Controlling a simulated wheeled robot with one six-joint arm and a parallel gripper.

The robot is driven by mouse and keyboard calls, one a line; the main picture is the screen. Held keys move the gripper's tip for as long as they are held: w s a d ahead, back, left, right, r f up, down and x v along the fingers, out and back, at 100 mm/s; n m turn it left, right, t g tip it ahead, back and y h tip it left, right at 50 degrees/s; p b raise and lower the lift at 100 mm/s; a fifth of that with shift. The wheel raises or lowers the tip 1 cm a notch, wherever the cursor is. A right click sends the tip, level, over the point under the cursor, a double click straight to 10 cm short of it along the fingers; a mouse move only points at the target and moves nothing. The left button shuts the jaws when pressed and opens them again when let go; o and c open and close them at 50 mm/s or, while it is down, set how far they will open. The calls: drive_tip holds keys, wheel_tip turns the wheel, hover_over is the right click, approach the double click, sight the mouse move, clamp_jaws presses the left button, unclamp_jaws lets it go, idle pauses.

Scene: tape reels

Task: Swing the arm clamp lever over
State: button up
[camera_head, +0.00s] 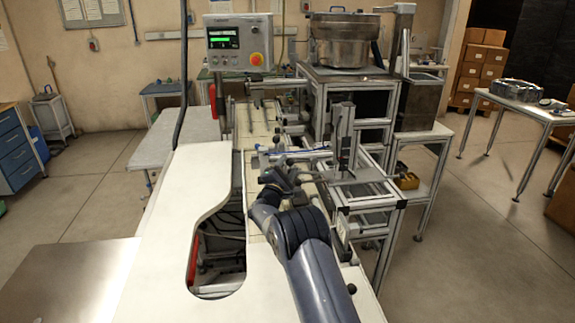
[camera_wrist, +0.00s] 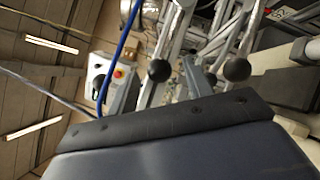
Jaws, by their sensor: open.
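Two metal levers end in black ball knobs, a left knob (camera_wrist: 160,70) and a right knob (camera_wrist: 237,68), just beyond the dark edge of my wrist in the wrist view. I cannot tell which one is the arm clamp lever. In the head view my gripper (camera_head: 276,179) is over the narrow machine bed, low and left of the upright metal post. It is open and appears empty. The fingertips are small and dark there, and contact with a lever cannot be made out. My forearm hides part of the bed.
A control box (camera_head: 239,42) with a red button stands behind. A steel bowl (camera_head: 344,40) sits on an aluminium frame at the back right. A white cover (camera_head: 180,215) with a cut-out lies left of my arm. A blue hose (camera_wrist: 122,48) crosses the wrist view.

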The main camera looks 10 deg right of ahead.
drive_tip(key=shift+w+d, duration=0.1)
drive_tip(key=shift+w, duration=0.05)
drive_tip(key=shift+c, duration=0.3)
clamp_jaws()
idle(0.3)
